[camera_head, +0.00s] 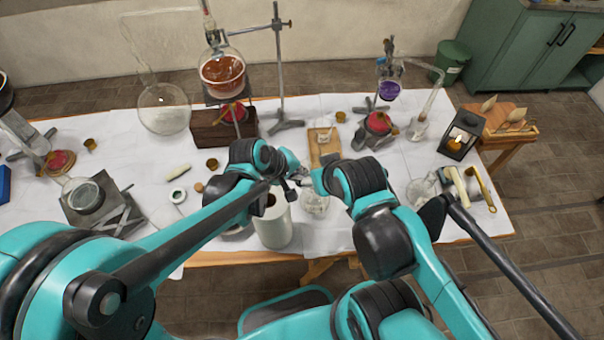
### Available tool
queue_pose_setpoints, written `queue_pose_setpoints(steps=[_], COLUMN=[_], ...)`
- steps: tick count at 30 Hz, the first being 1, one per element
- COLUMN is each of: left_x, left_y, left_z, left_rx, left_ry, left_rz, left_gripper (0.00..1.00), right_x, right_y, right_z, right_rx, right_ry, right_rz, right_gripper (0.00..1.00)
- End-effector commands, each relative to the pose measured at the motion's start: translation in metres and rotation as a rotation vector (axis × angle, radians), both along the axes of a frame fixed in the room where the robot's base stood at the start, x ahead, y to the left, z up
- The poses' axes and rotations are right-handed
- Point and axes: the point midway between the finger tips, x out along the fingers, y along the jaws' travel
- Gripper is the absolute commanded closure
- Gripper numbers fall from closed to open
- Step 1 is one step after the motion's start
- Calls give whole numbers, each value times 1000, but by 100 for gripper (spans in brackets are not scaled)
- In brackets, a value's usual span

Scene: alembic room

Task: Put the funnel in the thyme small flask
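My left gripper (296,182) is over the front middle of the table, and its small dark fingers are partly hidden by its own arm. My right gripper (317,180) is close beside it, largely covered by its own wrist. A clear glass vessel (315,204) stands just below the two grippers. Another clear glass piece (420,192) is to the right of my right arm. I cannot tell which glass is the funnel or the thyme small flask; no label is readable. Whether either gripper holds anything is too small to tell.
A white paper roll (272,228) stands at the front edge, close to my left arm. A wooden board (325,146) lies behind the grippers. A round flask of brown liquid (222,73), a metal stand (280,70) and a lantern (460,136) stand farther off. The table's left-middle has some free cloth.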

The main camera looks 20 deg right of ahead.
Motion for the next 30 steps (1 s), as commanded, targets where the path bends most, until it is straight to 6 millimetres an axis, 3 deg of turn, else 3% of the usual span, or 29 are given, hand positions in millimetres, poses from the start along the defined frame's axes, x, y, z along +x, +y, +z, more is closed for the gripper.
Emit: queue_pose_setpoints(steps=[30], left_x=[0], left_y=[0], left_z=[-11], left_rx=[0], left_ry=[0], left_rz=[0], left_gripper=[100], right_x=[0], right_y=[0], right_z=[-10], right_rx=[0], right_ry=[0], right_rz=[0], right_gripper=[34])
